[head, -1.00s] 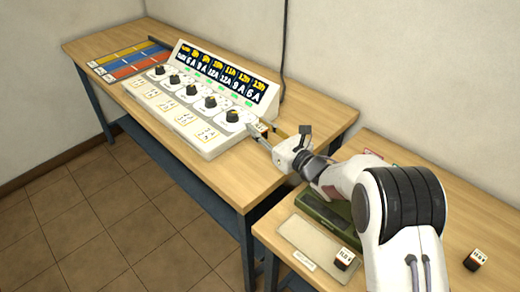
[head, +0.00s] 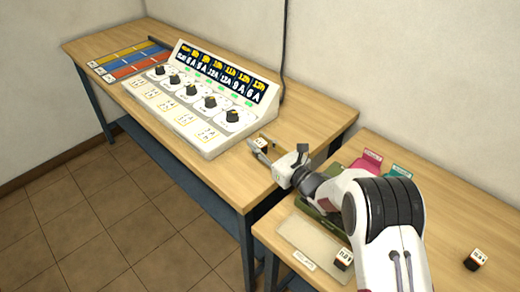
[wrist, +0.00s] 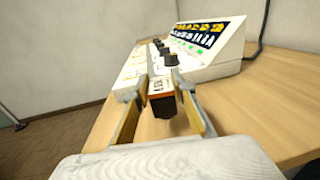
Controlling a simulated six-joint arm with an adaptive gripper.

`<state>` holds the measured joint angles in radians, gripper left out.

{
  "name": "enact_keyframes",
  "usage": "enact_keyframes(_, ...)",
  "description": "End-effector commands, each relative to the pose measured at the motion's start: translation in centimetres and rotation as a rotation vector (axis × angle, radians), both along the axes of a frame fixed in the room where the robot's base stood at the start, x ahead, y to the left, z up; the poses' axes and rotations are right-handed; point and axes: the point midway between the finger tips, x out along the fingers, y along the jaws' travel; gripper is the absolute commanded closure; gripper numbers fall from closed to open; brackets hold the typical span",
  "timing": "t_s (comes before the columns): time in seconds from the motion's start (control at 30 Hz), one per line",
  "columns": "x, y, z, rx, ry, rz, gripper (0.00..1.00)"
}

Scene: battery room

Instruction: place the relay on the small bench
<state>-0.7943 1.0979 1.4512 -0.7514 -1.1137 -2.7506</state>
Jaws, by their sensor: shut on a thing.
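A small relay (head: 260,144), dark brown with a white labelled top, is between the fingers of my gripper (head: 262,151). In the wrist view the relay (wrist: 162,100) sits between the two fingers of my gripper (wrist: 162,112), which is shut on it. It is held over the right end of the long wooden bench (head: 225,181), just right of the dial panel. I cannot tell whether it touches the bench top. A second wooden bench (head: 425,238) stands at the right, its far part cut off by the frame.
A white dial panel (head: 205,141) stands close left of my gripper. The right bench holds a grey mat (head: 310,240), a green tray (head: 318,208), pink (head: 366,162) and teal (head: 397,172) holders, and two other relays (head: 343,259) (head: 475,260). A cable (head: 285,50) hangs on the wall.

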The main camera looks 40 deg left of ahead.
Motion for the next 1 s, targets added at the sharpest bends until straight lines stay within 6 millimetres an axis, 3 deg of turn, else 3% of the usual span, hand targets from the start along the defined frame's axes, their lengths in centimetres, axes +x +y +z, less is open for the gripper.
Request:
enact_keyframes(0.23, 0.0, 0.0, -2.3, 0.000, 0.001, 0.000, 1.00)
enact_keyframes(0.87, 0.0, 0.0, -3.1, 0.001, 0.000, 0.000, 1.00)
enact_keyframes(0.9, 0.0, 0.0, -3.1, 0.000, 0.000, 0.000, 0.65)
enact_keyframes(0.93, 0.0, 0.0, -3.1, 0.000, 0.000, 0.000, 0.58)
enact_keyframes(1.0, 0.0, 0.0, -3.1, 0.000, 0.000, 0.000, 0.58)
